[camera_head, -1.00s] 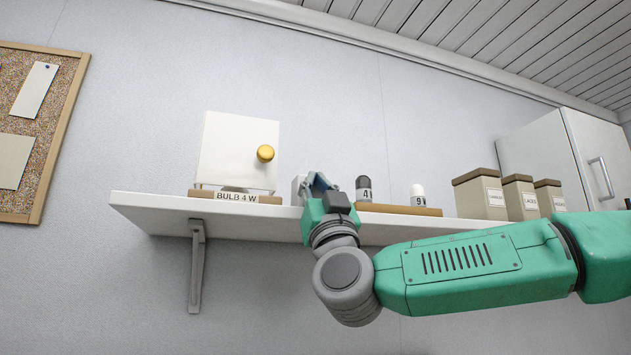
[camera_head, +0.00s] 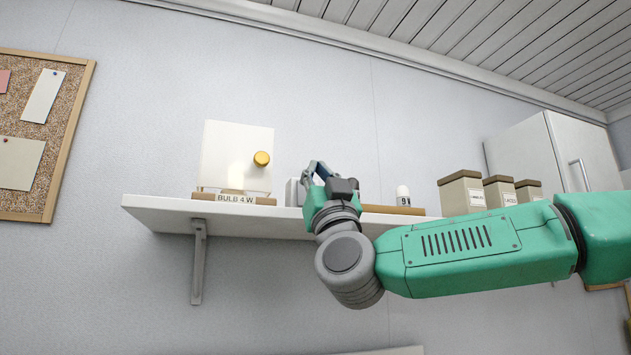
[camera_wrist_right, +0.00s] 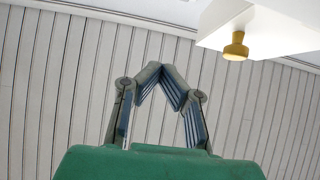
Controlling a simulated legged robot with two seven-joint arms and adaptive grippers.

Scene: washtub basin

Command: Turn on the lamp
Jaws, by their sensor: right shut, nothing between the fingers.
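The lamp (camera_head: 235,150) is a white box with a round yellow knob (camera_head: 262,158), standing on the shelf on a wooden base labelled "BULB 4 W" (camera_head: 235,199). A warm bright patch shows low on its front. In the right wrist view, the white box's corner (camera_wrist_right: 270,32) and the knob (camera_wrist_right: 236,47) are at the upper right. My right gripper (camera_head: 316,168) is to the right of the lamp, apart from the knob. Its fingertips meet in the wrist view (camera_wrist_right: 162,72), with nothing held. My left gripper is not in view.
A small grey-white block (camera_head: 294,192) is beside my gripper. A bulb labelled "9 W" (camera_head: 403,196) stands on a wooden holder (camera_head: 392,209). Canisters (camera_head: 462,194) and a white cabinet (camera_head: 525,155) are on the right. The white shelf (camera_head: 160,210) has free room at its left end.

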